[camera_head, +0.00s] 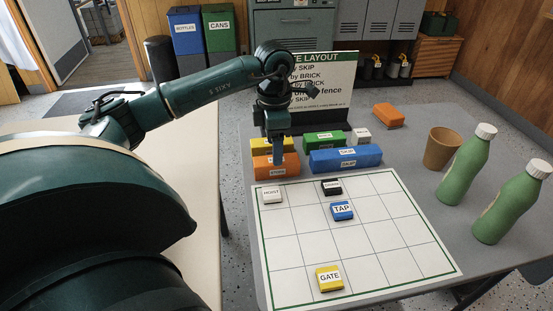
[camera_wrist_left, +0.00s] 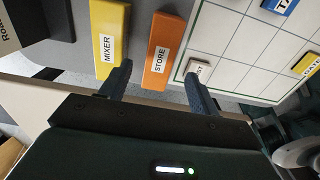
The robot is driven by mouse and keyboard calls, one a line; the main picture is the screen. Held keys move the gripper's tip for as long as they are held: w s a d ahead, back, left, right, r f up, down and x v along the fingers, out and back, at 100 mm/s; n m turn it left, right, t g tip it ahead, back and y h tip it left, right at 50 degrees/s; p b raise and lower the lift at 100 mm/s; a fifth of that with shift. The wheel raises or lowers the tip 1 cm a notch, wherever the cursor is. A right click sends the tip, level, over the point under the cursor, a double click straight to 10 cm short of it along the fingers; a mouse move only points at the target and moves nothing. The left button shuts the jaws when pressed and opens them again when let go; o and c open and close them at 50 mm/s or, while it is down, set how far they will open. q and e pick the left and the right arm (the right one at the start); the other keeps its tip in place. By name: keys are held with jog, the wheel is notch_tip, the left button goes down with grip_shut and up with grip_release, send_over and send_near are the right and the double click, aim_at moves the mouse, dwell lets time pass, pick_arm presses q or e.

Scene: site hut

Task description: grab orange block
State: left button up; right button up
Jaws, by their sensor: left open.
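An orange block labelled STORE (camera_head: 262,172) lies beside the top left corner of the gridded white board. In the left wrist view, this orange block (camera_wrist_left: 158,62) lies ahead, between the lines of my two fingers. My left gripper (camera_head: 277,152) is over the block in the head view and hides part of it. In the left wrist view, the gripper (camera_wrist_left: 157,88) is open and empty, with its fingers apart. I cannot tell whether either finger touches anything. A second orange block (camera_head: 388,116) lies farther back on the right. My right gripper is not in view.
A yellow MIXER block (camera_wrist_left: 108,35) lies close beside the orange one. Blue (camera_head: 345,159) and green (camera_head: 318,139) blocks are to its right. The board (camera_head: 390,240) holds several small labelled tiles. A brown cup (camera_head: 441,148) and two green bottles (camera_head: 466,168) stand right.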

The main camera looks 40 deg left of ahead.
pick_arm(q)
jog(key=f, duration=0.5)
jog(key=shift+w+f+b, duration=0.2)
jog(key=shift+f+b, duration=0.1)
jog(key=shift+f, duration=0.05)
jog(key=shift+d, duration=0.1)
jog(key=shift+r, duration=0.1)
jog(key=c, duration=1.1)
jog(key=shift+c, duration=0.2)
